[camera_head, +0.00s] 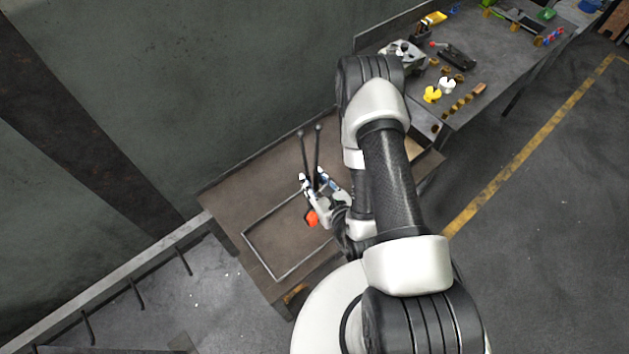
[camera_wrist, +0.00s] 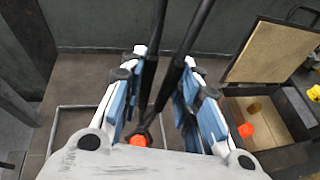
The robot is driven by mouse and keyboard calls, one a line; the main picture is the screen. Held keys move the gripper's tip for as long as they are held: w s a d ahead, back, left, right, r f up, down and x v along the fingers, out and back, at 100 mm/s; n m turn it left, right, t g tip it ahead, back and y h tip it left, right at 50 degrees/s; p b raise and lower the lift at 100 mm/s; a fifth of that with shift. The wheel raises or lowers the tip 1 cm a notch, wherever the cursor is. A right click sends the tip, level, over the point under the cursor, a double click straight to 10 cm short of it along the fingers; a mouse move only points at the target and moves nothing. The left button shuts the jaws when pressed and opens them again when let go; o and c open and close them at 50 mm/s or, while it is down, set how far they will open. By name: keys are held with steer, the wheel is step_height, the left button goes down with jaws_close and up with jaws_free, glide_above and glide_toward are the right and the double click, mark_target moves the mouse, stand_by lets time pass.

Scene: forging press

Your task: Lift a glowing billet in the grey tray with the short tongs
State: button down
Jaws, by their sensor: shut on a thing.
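My gripper (camera_head: 315,184) is shut on the short tongs (camera_head: 308,150), dark metal with two long handles ending in small balls. In the wrist view the tongs (camera_wrist: 180,65) pass between the two blue-padded fingers of my gripper (camera_wrist: 164,62). A glowing orange billet (camera_head: 312,218) shows below my gripper, within the outline of the grey tray (camera_head: 262,257). The billet (camera_wrist: 138,141) is at the lower end of the tongs in the wrist view, partly hidden by my gripper's body. I cannot tell whether the jaws grip it. The tray's rim (camera_wrist: 75,107) also shows there.
An open box (camera_wrist: 283,118) with a raised pale-lined lid (camera_wrist: 272,52) stands to the right, holding another glowing orange piece (camera_wrist: 247,131). A wall (camera_head: 220,90) closes the back. A cluttered workbench (camera_head: 480,75) stands at upper right. The brown table (camera_head: 235,195) is clear left of the tray.

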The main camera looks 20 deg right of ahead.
steer(key=shift+s, duration=0.15)
steer(key=shift+s+a+f+b, duration=0.1)
steer(key=shift+s+a+b, duration=0.1)
steer(key=shift+s+b, duration=0.55)
steer(key=shift+s+t+b, duration=0.15)
steer(key=shift+t+b, duration=0.15)
steer(key=shift+b, duration=0.05)
steer(key=shift+w+r+p, duration=0.2)
steer(key=shift+w+p, duration=0.05)
steer(key=shift+p, duration=0.05)
steer(key=shift+w+d+g+p, duration=0.25)
steer(key=shift+w+g+p, duration=0.15)
steer(key=shift+w+p, duration=0.5)
steer(key=shift+w+r, duration=0.1)
steer(key=shift+w, duration=0.2)
steer(key=shift+s+b, duration=0.1)
steer(key=shift+b, duration=0.25)
